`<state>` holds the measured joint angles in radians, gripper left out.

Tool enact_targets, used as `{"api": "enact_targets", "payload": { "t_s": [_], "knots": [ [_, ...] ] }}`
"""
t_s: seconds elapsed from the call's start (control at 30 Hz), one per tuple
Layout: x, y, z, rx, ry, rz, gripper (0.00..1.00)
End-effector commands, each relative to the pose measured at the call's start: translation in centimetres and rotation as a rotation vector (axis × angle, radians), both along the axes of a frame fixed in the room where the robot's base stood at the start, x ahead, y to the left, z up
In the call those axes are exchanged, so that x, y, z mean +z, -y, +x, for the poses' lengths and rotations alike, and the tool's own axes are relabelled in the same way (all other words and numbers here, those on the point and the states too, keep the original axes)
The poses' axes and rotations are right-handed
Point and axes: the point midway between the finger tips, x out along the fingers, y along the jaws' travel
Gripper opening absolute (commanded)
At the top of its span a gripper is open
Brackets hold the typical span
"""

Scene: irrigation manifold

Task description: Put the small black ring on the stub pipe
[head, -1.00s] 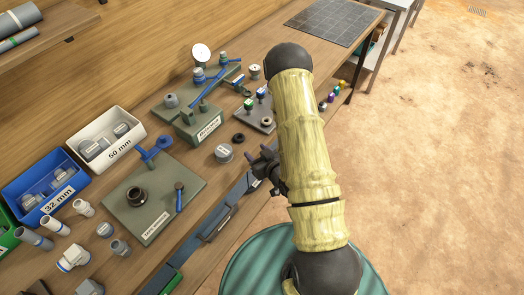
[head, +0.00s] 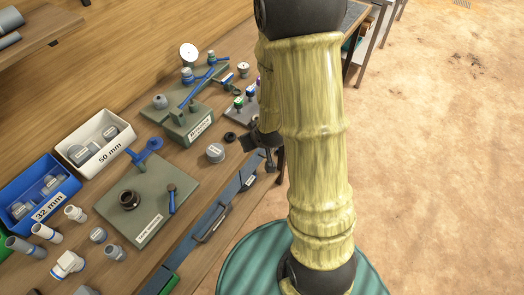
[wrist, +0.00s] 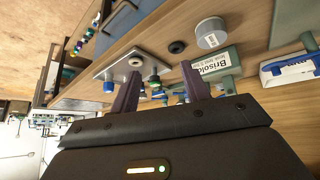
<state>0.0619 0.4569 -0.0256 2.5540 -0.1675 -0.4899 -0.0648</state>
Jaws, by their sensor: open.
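The small black ring (head: 230,137) lies flat on the bench beside a grey cap (head: 215,152). In the wrist view the ring (wrist: 177,47) shows just beyond my right finger, next to the cap (wrist: 211,33). A short upright stub, seemingly the stub pipe (wrist: 135,62), stands on a small pale plate (wrist: 118,64) near my left finger. In the head view my arm hides the stub. My gripper (wrist: 161,69) is open and empty, above the bench. In the head view my gripper (head: 258,145) is right of the ring, partly hidden by my arm.
A green block with valves (head: 195,127) stands behind the ring. A green plate with a dark fitting (head: 129,199) and several loose fittings are at the left, by white (head: 72,150) and blue (head: 20,190) bins.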

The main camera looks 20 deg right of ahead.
Motion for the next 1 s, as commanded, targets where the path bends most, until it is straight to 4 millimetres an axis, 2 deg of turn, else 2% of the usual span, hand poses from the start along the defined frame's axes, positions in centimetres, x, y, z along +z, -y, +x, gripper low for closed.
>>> {"api": "enact_targets", "payload": {
  "t_s": [0.03, 0.17, 0.3, 0.4, 0.5, 0.77, 0.87, 1.0],
  "knots": [
    [1.3, -0.2, -0.7, -0.013, -0.029, -0.002, 0.46],
    [3.8, -0.4, -3.4, -0.06, -0.136, 0.001, 0.46],
    [6.4, -1.0, -6.9, -0.105, -0.251, 0.017, 0.46],
    [7.9, -1.5, -9.3, -0.13, -0.321, 0.032, 0.46],
    [8.7, -1.8, -10.8, -0.143, -0.367, 0.041, 0.46],
    [8.8, -2.0, -11.4, -0.147, -0.388, 0.044, 0.46],
    [8.8, -2.0, -11.4, -0.147, -0.388, 0.044, 0.36],
    [8.8, -2.0, -11.4, -0.146, -0.387, 0.043, 0.36]
  ]
}}
